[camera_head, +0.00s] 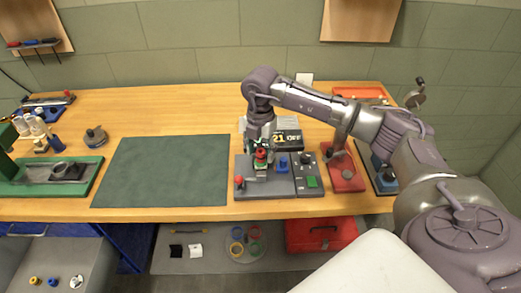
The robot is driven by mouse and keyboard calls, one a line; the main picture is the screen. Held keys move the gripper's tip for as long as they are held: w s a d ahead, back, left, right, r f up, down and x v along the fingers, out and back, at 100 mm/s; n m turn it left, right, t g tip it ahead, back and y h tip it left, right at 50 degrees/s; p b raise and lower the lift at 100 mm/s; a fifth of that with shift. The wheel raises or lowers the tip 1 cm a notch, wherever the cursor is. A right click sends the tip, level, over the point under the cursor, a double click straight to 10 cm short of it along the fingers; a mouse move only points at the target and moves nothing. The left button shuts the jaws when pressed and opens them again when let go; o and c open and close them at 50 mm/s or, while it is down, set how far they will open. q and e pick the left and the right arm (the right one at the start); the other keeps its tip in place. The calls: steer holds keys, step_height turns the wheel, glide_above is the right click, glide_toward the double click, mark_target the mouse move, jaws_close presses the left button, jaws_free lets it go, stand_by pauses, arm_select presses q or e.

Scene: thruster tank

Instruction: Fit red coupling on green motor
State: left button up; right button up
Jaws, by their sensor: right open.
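The red coupling (261,155) is between the fingertips of my right gripper (260,149), which points down over the grey bench unit (262,189). The gripper is open around the coupling. The green motor (261,167) is directly below the red coupling, on the grey unit. The coupling appears upright and in line with the motor; whether it is fully seated is too small to tell. The gripper partly hides the coupling. My left gripper is not in view.
A blue part (283,162) stands just right of the green motor. A red lever knob (239,181) and a green button (312,181) are on the unit. A display (287,139) stands behind. A red press (345,176) is to the right. The dark mat (163,172) is clear.

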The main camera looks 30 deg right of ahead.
step_height(320, 180, up, 12)
stand_by(0.5)
stand_by(0.6)
